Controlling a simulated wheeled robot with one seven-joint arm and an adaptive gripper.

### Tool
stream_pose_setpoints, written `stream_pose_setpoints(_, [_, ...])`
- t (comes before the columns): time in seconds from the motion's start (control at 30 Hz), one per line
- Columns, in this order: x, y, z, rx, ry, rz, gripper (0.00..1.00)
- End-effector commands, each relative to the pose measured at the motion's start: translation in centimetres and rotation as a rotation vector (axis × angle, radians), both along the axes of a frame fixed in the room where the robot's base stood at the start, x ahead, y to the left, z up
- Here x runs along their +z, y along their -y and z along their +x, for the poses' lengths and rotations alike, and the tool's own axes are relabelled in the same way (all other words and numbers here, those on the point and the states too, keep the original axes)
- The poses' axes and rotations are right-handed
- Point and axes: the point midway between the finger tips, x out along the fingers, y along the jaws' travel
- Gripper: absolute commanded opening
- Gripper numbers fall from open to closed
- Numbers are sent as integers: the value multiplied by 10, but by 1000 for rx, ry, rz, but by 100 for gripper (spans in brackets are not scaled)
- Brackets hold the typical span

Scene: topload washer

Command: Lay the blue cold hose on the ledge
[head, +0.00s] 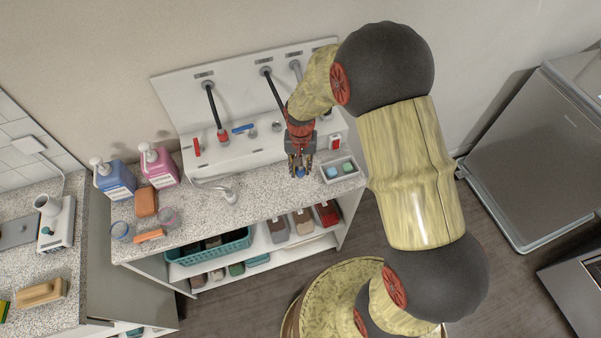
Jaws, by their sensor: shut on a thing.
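A black hose (276,92) comes out of the white back panel and runs down behind my wrist toward my gripper (300,170). My gripper points down over the front of the speckled counter, left of a small tray, and is shut on the hose's end. A little blue shows between the fingers; the rest of that end is hidden. A second black hose (213,105) with a red end (222,136) hangs to the left. The white ledge (225,151) runs along the foot of the panel, behind my gripper. A blue lever (243,128) and a red lever (197,147) show there.
The small tray (351,176) holds a blue and a green piece. A faucet (224,188) stands left of my gripper. Blue and pink bottles (158,166) stand at the counter's left. Shelves with a teal basket (208,256) are below. Bare counter (262,203) lies between faucet and gripper.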

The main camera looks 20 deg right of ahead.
Motion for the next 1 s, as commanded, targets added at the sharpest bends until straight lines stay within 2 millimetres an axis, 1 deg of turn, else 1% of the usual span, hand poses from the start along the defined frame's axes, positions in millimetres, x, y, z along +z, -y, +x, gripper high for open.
stream_pose_setpoints(0.07, [-8, 2, 4, -1, 0, 0, 0])
stream_pose_setpoints(0.2, [-28, 1, 3, 0, -2, 0, 0])
stream_pose_setpoints(0.27, [-34, 1, 3, 0, -1, 0, 0])
stream_pose_setpoints(0.53, [-34, 1, 3, 0, 0, 0, 0])
stream_pose_setpoints(0.67, [-38, 1, 3, 0, 0, 0, 0])
stream_pose_setpoints(0.7, [-37, 1, 3, 0, 0, 0, 27])
stream_pose_setpoints(1.0, [-37, 1, 3, 0, 0, 0, 43])
